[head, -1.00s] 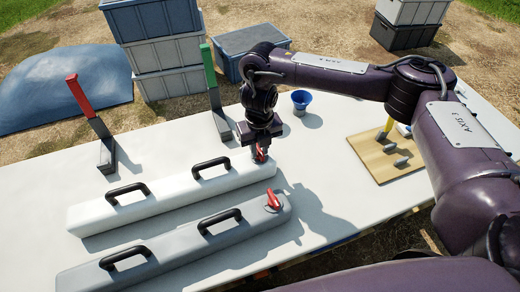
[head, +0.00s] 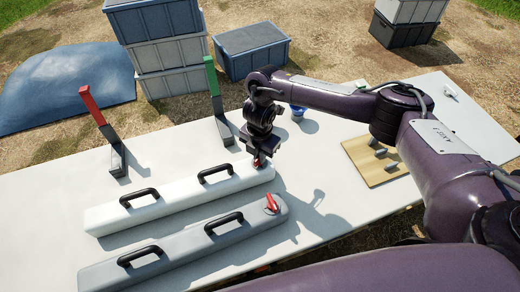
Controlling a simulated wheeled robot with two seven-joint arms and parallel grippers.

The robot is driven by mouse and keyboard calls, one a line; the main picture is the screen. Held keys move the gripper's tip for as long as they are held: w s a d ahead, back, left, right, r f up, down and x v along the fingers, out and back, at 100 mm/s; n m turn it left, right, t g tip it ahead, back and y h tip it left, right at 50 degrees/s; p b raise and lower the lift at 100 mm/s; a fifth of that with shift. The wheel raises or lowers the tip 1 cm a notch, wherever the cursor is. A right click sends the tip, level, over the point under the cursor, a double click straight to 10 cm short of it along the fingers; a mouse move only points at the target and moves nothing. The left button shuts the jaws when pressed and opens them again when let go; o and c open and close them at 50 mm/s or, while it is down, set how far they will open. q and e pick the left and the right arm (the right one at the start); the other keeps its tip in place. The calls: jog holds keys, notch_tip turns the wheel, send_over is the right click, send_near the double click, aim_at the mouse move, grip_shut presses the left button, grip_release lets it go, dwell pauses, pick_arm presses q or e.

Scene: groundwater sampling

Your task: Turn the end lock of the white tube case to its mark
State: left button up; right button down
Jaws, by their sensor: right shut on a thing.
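The white tube case (head: 180,198) lies on the table with two black handles on top. Its red end lock (head: 258,163) is at the right end, mostly hidden under my right gripper (head: 258,160). My right gripper points down and is shut on that lock. The lock's mark is hidden, so I cannot tell the lock's angle against it. A grey tube case (head: 185,239) lies in front, parallel to the white one, with its own red end lock (head: 271,204) in plain sight. My left gripper is not in view.
Behind the cases stand a red-topped post (head: 92,105) and a green-topped post (head: 212,78). A blue cup (head: 298,110) is behind my right arm. A wooden board with grey pegs (head: 377,163) lies to the right. Stacked crates (head: 165,50) stand beyond the table (head: 325,180).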

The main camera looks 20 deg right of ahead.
jog(key=m+p, duration=0.2)
jog(key=m, duration=0.1)
jog(key=m+p, duration=0.2)
jog(key=shift+r, duration=0.25)
jog(key=shift+f+m+p, duration=0.2)
jog(key=shift+m+p, duration=0.25)
jog(key=shift+m, duration=0.55)
jog(key=c, duration=1.4)
grip_release()
notch_tip(320, 180, up, 8)
jog(key=shift+f, duration=0.15)
